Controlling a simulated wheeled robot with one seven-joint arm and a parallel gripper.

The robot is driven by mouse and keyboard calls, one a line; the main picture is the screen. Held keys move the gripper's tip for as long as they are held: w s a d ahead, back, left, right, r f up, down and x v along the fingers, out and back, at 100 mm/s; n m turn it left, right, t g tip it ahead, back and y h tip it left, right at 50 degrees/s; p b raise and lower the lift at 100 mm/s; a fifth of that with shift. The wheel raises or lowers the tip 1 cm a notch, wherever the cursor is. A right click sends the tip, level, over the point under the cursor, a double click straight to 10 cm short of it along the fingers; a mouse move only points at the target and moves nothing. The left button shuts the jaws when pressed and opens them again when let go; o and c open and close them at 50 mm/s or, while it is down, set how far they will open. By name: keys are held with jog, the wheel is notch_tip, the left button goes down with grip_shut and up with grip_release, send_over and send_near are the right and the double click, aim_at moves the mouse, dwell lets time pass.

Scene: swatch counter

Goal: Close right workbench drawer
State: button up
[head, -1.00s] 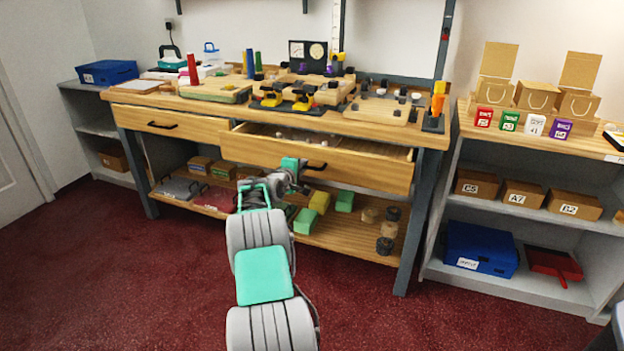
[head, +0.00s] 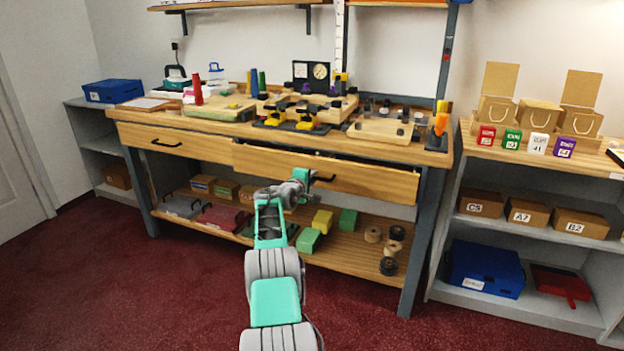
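The right workbench drawer (head: 370,183) has a light wood front with a dark bar handle (head: 325,179). Its front stands a little out from the workbench (head: 130,116), with a narrow dark gap showing along its top edge. My gripper (head: 306,178) is at the drawer front, just beside the left end of the handle. Its fingers are small and partly hidden by my own wrist, so I cannot tell whether they are open or whether they touch the handle or the front.
The left drawer (head: 190,148) is flush with the bench. The lower shelf (head: 345,259) holds green and yellow blocks, dark rolls and small boxes. A grey shelf unit (head: 452,195) stands at the right. Tools crowd the bench top. The red carpet in front is clear.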

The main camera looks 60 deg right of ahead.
jog(key=o, duration=0.3)
jog(key=p+v, duration=0.1)
jog(key=v, duration=0.7)
jog(key=shift+f, duration=0.1)
